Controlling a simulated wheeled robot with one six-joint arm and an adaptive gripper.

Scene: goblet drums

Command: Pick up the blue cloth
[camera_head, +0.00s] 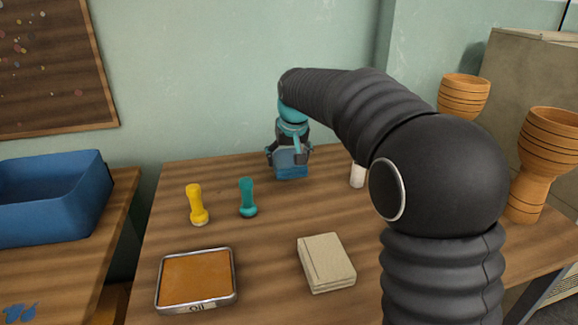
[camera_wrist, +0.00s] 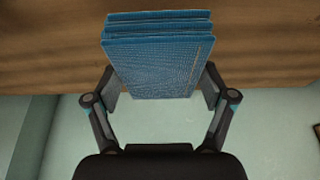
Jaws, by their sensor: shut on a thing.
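The blue cloth (camera_wrist: 155,68) is a folded, layered stack that fills the space between the fingers in the wrist view. My gripper (camera_wrist: 160,88) is shut on it, with one finger against each side. In the head view the blue cloth (camera_head: 290,171) shows at the far side of the table, below and between the fingers of my gripper (camera_head: 288,158). The cloth is close to the tabletop; I cannot tell whether it still touches it.
On the table (camera_head: 235,165) stand a yellow tool (camera_head: 196,205), a teal tool (camera_head: 247,198), an oil tray (camera_head: 197,280), a beige folded cloth (camera_head: 326,262) and a white object (camera_head: 357,175). A blue bin (camera_head: 50,205) is at left. Wooden goblets (camera_head: 540,165) stand at right.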

